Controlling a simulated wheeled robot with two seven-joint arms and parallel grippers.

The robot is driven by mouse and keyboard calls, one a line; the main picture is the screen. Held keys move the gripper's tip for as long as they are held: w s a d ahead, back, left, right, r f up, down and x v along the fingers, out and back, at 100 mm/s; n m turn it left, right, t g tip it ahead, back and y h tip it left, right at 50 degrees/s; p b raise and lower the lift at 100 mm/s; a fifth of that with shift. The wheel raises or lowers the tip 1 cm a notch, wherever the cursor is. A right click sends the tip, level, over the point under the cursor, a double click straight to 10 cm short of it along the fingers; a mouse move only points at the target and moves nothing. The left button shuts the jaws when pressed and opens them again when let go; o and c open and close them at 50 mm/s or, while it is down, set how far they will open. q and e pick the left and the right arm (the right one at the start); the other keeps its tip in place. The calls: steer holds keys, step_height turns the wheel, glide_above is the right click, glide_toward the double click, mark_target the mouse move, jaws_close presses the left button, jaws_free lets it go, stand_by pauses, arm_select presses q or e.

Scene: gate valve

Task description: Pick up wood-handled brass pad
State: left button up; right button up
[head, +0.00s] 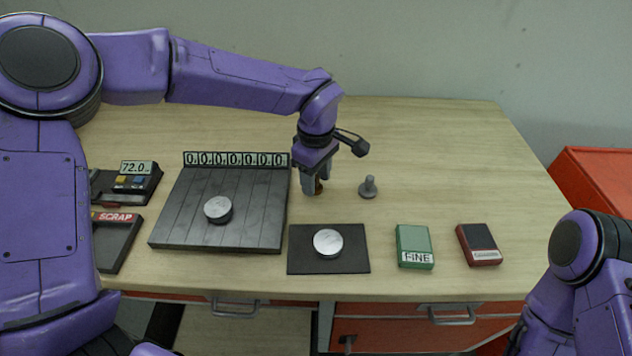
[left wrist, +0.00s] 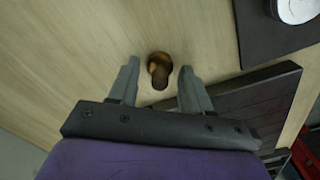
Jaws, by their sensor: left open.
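The wood-handled brass pad (head: 319,187) stands on the table behind the black mat, mostly hidden by my left gripper in the head view. In the left wrist view the pad (left wrist: 159,71) shows from above as a brown, rounded handle with a darker part. My left gripper (head: 313,189) points down over it. Its open fingers (left wrist: 160,67) lie on either side of the handle, with a visible gap on each side. My right arm shows at the lower right edge, but its gripper is out of view.
A grey knobbed piece (head: 369,188) stands close to the right. A slatted dark plate (head: 180,228) with a disc and counter lies left. The black mat (head: 299,264) holds another disc. Green (head: 413,242) and red (head: 478,243) blocks lie front right. The back right table is clear.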

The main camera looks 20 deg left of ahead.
arm_select(q)
jaws_close()
steer(key=shift+r, duration=0.55)
steer(key=s+d+r+b, duration=0.3)
steer(key=s+d+r, duration=0.6)
steer(key=r, duration=0.3)
steer(key=shift+s+d+b, duration=0.15)
steer(key=shift+s+b, duration=0.2)
steer(key=shift+s, duration=0.45)
steer(key=c, duration=0.6)
jaws_free()
steer(key=shift+c, duration=0.2)
jaws_close()
